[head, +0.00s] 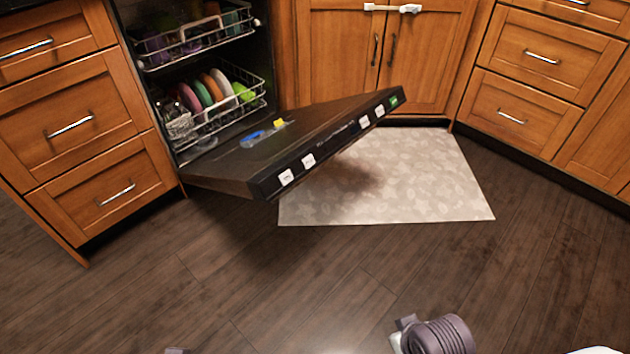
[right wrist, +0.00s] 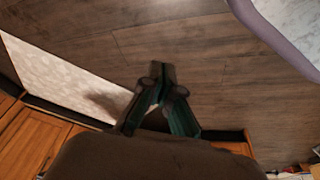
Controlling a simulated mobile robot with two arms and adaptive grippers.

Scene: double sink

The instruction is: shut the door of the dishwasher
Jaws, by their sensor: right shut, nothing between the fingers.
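The dishwasher door (head: 290,140) is black and hangs open, lowered to about horizontal, in the upper middle of the head view. Its front edge carries a strip of white labels and a green one. The dishwasher's inside with its racks (head: 205,85) shows behind it. My right gripper (right wrist: 162,75) is shut and empty in the right wrist view, over the wood floor and well clear of the door. In the head view a part of my right arm shows at the bottom right. My left gripper is not in view.
Both racks hold dishes, among them several coloured plates (head: 205,92). A pale mat (head: 420,190) lies beyond and right of the door. Wooden cabinets (head: 75,120) flank the dishwasher. The dark floor (head: 300,275) in front is clear.

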